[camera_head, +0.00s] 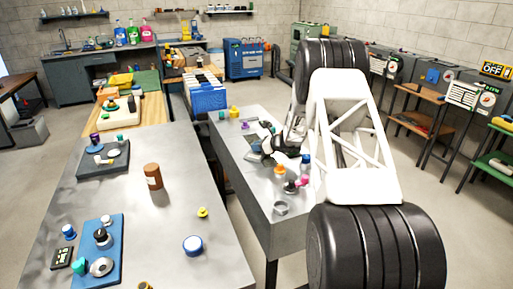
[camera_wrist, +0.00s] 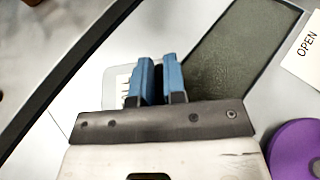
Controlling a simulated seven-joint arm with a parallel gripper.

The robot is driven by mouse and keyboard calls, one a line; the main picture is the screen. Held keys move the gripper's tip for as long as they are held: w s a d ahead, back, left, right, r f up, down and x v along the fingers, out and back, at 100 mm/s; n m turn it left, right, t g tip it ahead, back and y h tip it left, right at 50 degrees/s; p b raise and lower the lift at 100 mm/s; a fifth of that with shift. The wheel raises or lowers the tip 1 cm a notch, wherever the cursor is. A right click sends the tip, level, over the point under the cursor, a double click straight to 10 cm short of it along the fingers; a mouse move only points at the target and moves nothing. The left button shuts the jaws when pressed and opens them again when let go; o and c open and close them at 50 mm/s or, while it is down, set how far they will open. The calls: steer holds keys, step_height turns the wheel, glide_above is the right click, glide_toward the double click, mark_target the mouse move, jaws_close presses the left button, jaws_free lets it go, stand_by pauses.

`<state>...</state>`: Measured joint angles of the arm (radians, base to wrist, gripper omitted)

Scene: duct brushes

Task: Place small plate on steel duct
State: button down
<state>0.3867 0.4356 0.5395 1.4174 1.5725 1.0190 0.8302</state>
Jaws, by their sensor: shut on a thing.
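In the wrist view my gripper (camera_wrist: 158,80) has two blue fingers close together, with a narrow dark gap between them. A small pale plate (camera_wrist: 117,84) with dark marks shows behind and left of the fingers, partly hidden by them. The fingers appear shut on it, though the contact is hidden. A grey metal surface, seemingly the steel duct (camera_wrist: 200,25), lies beyond, with a dark green-grey rectangle (camera_wrist: 236,50) right of the fingers. I cannot tell whether the plate touches the surface. In the head view my gripper (camera_head: 268,146) is low over the long grey bench-like body (camera_head: 238,165).
A white "OPEN" label (camera_wrist: 304,48) and a purple round thing (camera_wrist: 294,148) lie right of my gripper. Small coloured items, including a metal ring (camera_head: 281,208), stand on the grey body's near end.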

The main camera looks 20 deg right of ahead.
steer(key=shift+f, duration=0.15)
steer(key=c, duration=1.2)
jaws_free()
steer(key=shift+r, duration=0.2)
steer(key=v, duration=1.2)
steer(key=shift+f, duration=0.15)
